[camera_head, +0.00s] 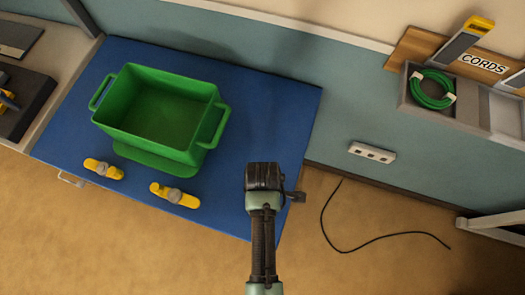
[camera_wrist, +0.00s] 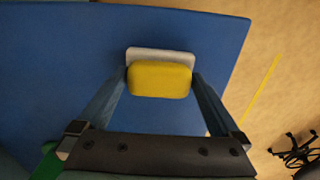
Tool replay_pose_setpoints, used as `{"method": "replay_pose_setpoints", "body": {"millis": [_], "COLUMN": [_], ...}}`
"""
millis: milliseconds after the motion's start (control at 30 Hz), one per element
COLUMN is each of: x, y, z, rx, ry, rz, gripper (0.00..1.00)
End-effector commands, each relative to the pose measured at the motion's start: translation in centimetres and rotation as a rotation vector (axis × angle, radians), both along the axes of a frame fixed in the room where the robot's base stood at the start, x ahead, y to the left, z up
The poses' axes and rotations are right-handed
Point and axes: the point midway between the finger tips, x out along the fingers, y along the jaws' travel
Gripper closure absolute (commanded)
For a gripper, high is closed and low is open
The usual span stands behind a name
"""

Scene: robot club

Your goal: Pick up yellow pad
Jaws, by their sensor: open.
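The yellow pad (camera_wrist: 160,80) shows in the wrist view, with a white slab (camera_wrist: 150,53) at its far edge, over the blue table top (camera_wrist: 60,60). My gripper (camera_wrist: 159,75) is open, with one finger on each side of the pad. I cannot tell whether the fingers touch it. In the head view my gripper (camera_head: 264,178) is over the right part of the blue table, and the pad is hidden behind it.
A green crate (camera_head: 178,153) stands on the table's left part. Two yellow-and-grey items (camera_head: 103,169) (camera_head: 175,195) lie along the front edge. A power strip (camera_head: 372,152) is on the wall at right; a black cable (camera_head: 385,240) lies on the floor.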

Motion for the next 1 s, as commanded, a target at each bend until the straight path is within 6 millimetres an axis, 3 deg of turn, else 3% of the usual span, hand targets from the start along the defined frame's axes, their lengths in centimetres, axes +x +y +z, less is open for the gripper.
{"method": "replay_pose_setpoints", "body": {"millis": [67, 400, 733, 1000], "x": [0.0, 0.0, 0.1, 0.2], "y": [0.0, 0.0, 0.0, 0.0], "z": [0.0, 0.1, 0.9, 5.7], "rx": [0.0, 0.0, 0.0, 0.0], "ry": [0.0, 0.0, -0.003, -0.006], "rz": [0.0, 0.0, 0.0, -0.001], "gripper": [0.02, 0.61, 0.62, 0.62]}}
